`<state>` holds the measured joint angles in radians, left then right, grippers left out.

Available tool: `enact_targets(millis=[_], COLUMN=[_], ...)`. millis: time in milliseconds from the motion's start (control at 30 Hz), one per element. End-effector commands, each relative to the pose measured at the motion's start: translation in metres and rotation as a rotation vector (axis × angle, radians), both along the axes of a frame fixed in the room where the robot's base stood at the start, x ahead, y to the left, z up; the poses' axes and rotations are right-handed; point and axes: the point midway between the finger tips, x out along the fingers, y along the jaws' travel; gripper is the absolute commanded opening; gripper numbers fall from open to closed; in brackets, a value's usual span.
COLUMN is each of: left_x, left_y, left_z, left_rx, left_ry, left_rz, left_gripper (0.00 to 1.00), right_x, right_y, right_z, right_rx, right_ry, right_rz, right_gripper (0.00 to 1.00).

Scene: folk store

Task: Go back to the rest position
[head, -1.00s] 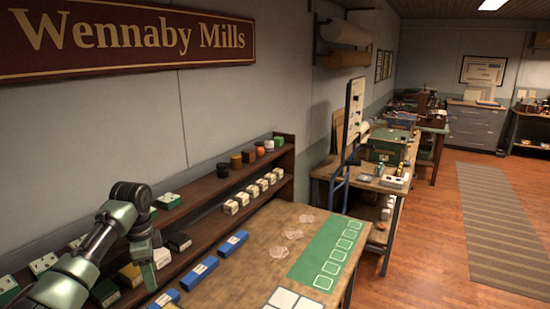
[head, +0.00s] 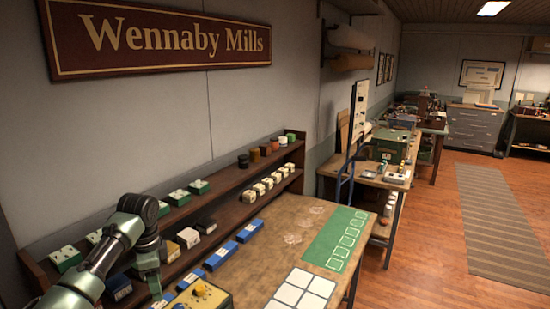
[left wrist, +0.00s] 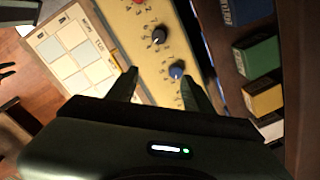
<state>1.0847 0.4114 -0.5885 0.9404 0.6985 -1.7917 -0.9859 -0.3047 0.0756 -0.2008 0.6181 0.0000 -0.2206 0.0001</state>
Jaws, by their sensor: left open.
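My left arm comes in from the left in the head view. Its gripper (head: 156,288) points down over the left end of the worktable (head: 258,252), beside the shelf. In the left wrist view my left gripper (left wrist: 162,88) has its two fingers apart with nothing held between them. A cream-yellow control box (left wrist: 148,50) with several knobs lies beyond the fingertips. The same box shows at the bottom of the head view (head: 212,297).
A dark wooden shelf (head: 222,188) with small boxes and jars runs along the wall. Blue boxes (head: 222,255), a green mat (head: 338,238) and a white grid (head: 300,290) lie on the worktable. Wooden floor (head: 420,240) is open to the right.

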Motion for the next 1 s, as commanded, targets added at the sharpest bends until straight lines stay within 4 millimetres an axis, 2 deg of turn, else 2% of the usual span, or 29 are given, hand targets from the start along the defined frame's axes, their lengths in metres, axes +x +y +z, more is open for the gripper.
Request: enact_targets(millis=[267, 467, 567, 733, 867, 1000], left_x=[-0.023, -0.056, -0.085, -0.153, -0.208, -0.266], left_y=[-0.033, -0.066, -0.088, -0.124, -0.14, -0.144], left_z=[-0.05, -0.097, -0.126, -0.167, -0.182, -0.182], left_rx=[0.001, -0.015, -0.037, -0.098, -0.149, -0.193], left_ry=[-0.005, -0.021, -0.035, -0.073, -0.105, -0.139], left_rz=[0.01, 0.043, 0.078, 0.202, 0.337, 0.509], left_gripper=[0.51, 0.51, 0.51, 0.51, 0.51, 0.51], right_x=[0.01, 0.011, 0.007, 0.005, 0.005, 0.005], right_y=[-0.005, -0.008, -0.008, -0.007, -0.006, -0.004], right_z=[0.001, 0.001, 0.001, 0.0, 0.0, 0.0], right_rx=[-0.005, -0.008, -0.008, -0.008, -0.008, -0.004], right_ry=[-0.013, -0.014, -0.011, -0.007, -0.007, -0.007], right_rz=[0.001, 0.002, 0.002, 0.002, 0.001, 0.001], right_gripper=[0.36, 0.36, 0.36, 0.36, 0.36, 0.36])
